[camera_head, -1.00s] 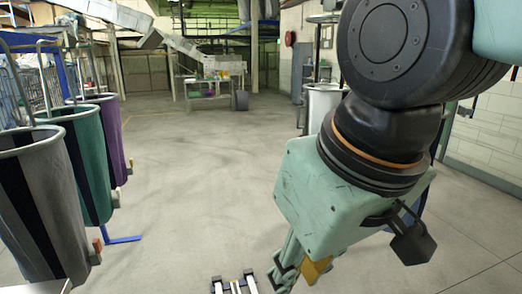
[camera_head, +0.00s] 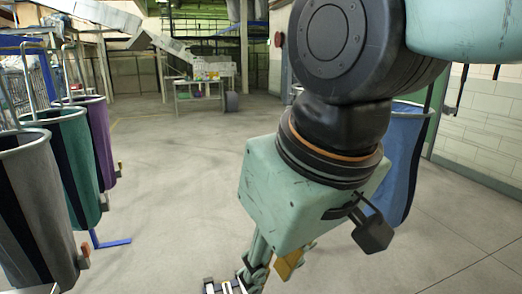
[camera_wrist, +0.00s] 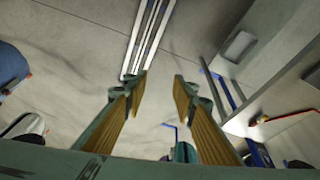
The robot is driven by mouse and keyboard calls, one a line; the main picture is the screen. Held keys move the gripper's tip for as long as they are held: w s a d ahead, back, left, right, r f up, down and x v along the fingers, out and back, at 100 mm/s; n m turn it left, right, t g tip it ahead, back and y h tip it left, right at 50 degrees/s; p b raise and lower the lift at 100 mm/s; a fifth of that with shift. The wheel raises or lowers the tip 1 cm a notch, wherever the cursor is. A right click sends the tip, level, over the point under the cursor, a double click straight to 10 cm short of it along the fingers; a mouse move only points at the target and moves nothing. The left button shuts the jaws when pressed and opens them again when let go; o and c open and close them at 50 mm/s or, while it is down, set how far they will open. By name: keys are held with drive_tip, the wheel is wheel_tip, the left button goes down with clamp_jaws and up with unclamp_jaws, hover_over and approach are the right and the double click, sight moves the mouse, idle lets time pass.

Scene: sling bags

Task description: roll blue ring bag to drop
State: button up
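The blue bag (camera_head: 404,165) hangs open-mouthed at the right in the head view, with my arm covering its left part. In the wrist view a blue rounded shape (camera_wrist: 11,68) at the left edge looks like the same bag, cut off by the frame. My gripper (camera_wrist: 158,86) is open and empty, its two fingers apart over bare floor. In the head view my gripper (camera_head: 268,268) points down near the bottom edge, left of the blue bag and apart from it. The ring of the blue bag is mostly hidden.
Grey (camera_head: 40,205), green (camera_head: 76,160) and purple (camera_head: 101,140) bags hang in a row at the left. A blue floor bracket (camera_head: 112,242) sticks out below them. A table with items (camera_head: 200,90) stands far back. The middle floor is clear.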

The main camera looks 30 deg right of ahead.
drive_tip(key=w+d+r+n+g+h+p, duration=0.1)
drive_tip(key=w+d+n+g+h+p, duration=0.2)
drive_tip(key=w+d, duration=1)
drive_tip(key=w+d+r+n+g+h+p, duration=0.15)
drive_tip(key=w+d+h, duration=0.45)
drive_tip(key=d, duration=1.1)
drive_tip(key=w+d+n+g+h+p, duration=0.1)
drive_tip(key=w+d+n+g+h, duration=0.15)
drive_tip(key=w+d, duration=1.15)
drive_tip(key=w+d+f+n+h+p, duration=0.1)
drive_tip(key=w+d+f+n+h, duration=0.1)
drive_tip(key=w+d+f, duration=0.3)
drive_tip(key=w+d+f+n+t+h+p, duration=0.1)
drive_tip(key=w+d+f+n, duration=0.4)
drive_tip(key=d, duration=0.9)
drive_tip(key=w+d+f+n+t+h+p, duration=0.1)
drive_tip(key=w+d+f+n+h, duration=0.2)
drive_tip(key=w+d+f, duration=0.4)
drive_tip(key=d+f, duration=0.3)
drive_tip(key=shift+w+d+f, duration=0.2)
drive_tip(key=shift+f, duration=0.1)
drive_tip(key=shift+d+h, duration=0.1)
drive_tip(key=shift+h, duration=0.15)
drive_tip(key=shift+s+d+b, duration=0.15)
drive_tip(key=shift+s+d, duration=0.05)
drive_tip(key=shift+d, duration=3.2)
drive_tip(key=shift+s+d+b, duration=0.15)
drive_tip(key=shift+s+d, duration=0.05)
drive_tip(key=shift+d, duration=3.2)
drive_tip(key=shift+c, duration=0.4)
